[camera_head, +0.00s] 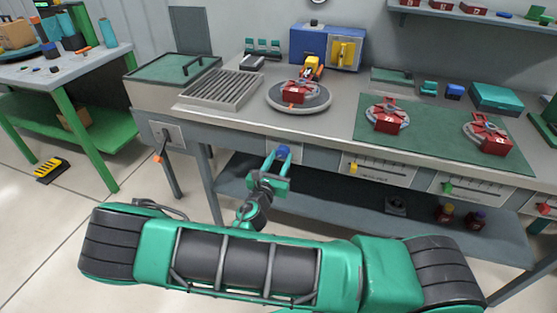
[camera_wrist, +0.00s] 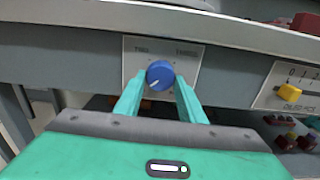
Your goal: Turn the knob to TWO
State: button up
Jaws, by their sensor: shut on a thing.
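The blue round knob (camera_wrist: 160,74) sits on a pale plate (camera_wrist: 190,69) on the workbench's front face. It also shows small in the head view (camera_head: 284,151). Its white pointer mark points to the lower left. The plate's upper-left label seems to read TWO and the upper-right one THREE; the plate's lower part is hidden by my fingers. My gripper (camera_wrist: 159,84) has its teal fingers on either side of the knob and is shut on it. In the head view my gripper (camera_head: 272,167) reaches the bench front from below.
Right of the knob, the bench front carries a slider panel with a yellow handle (camera_wrist: 290,91) and a panel with a green handle (camera_head: 447,187). A lever (camera_head: 161,146) is at the left. On the bench top, a round turntable (camera_head: 298,106) stands above the knob. A lower shelf (camera_head: 340,205) runs underneath.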

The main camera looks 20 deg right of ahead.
jog(key=shift+w+a, duration=0.1)
jog(key=shift+a, duration=0.05)
jog(key=m, duration=0.4)
jog(key=shift+a+m, duration=0.1)
jog(key=shift+m, duration=0.3)
jog(key=m, duration=0.4)
jog(key=shift+w+r+m, duration=0.1)
jog(key=shift+m, duration=0.2)
jog(key=m, duration=0.4)
jog(key=shift+m, duration=2)
jog(key=o, duration=1)
jog(key=shift+o, duration=0.2)
